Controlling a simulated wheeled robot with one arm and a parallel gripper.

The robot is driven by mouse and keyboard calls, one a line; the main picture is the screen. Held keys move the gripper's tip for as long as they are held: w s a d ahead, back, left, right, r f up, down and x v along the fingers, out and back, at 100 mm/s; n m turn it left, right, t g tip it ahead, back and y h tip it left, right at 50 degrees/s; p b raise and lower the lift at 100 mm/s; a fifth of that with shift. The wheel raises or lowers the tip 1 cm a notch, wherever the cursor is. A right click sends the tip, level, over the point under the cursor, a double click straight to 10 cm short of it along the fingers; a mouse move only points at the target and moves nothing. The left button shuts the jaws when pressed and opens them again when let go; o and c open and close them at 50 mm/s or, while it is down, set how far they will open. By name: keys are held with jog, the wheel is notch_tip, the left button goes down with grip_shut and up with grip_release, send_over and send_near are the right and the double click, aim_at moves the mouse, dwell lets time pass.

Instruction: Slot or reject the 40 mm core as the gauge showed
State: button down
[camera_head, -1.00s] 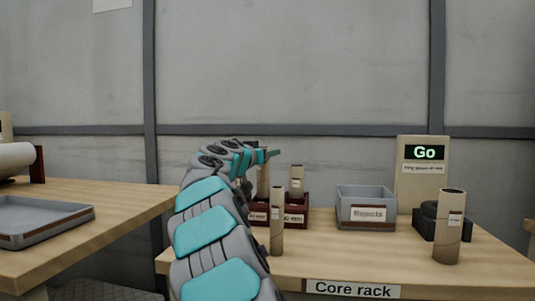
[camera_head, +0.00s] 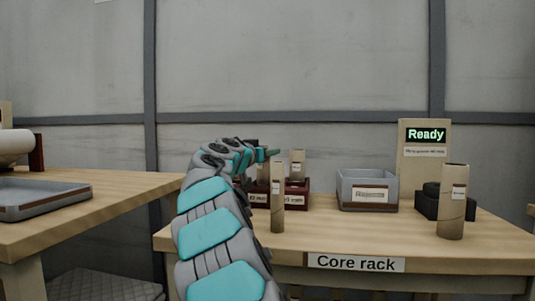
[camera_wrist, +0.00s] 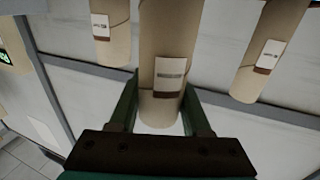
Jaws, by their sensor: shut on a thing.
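My gripper (camera_wrist: 160,115) is shut on a tan cardboard core (camera_wrist: 168,50), with one finger on each side of it. The core has a white label whose print is too small to read. In the head view my gripper (camera_head: 268,155) is over the dark red slotted rack (camera_head: 296,204), and my arm hides much of the held core. Whether the held core touches the rack is unclear. The grey Rejects bin (camera_head: 367,204) stands to the right of the rack and looks empty. The gauge display (camera_head: 426,134) reads Ready.
A thin core (camera_head: 277,205) stands upright at the table front, close to my arm. A wider core (camera_head: 452,205) stands at the right, before a black gauge block (camera_head: 430,203). Another core (camera_head: 297,163) stands in the rack. A grey tray (camera_head: 40,200) lies on the left table.

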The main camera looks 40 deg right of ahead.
jog(key=shift+f, duration=0.15)
jog(key=shift+c, duration=1.4)
grip_release()
jog(key=shift+a, duration=0.15)
jog(key=shift+b+v, duration=0.45)
jog(key=shift+v, duration=3.4)
jog(key=shift+a, duration=0.1)
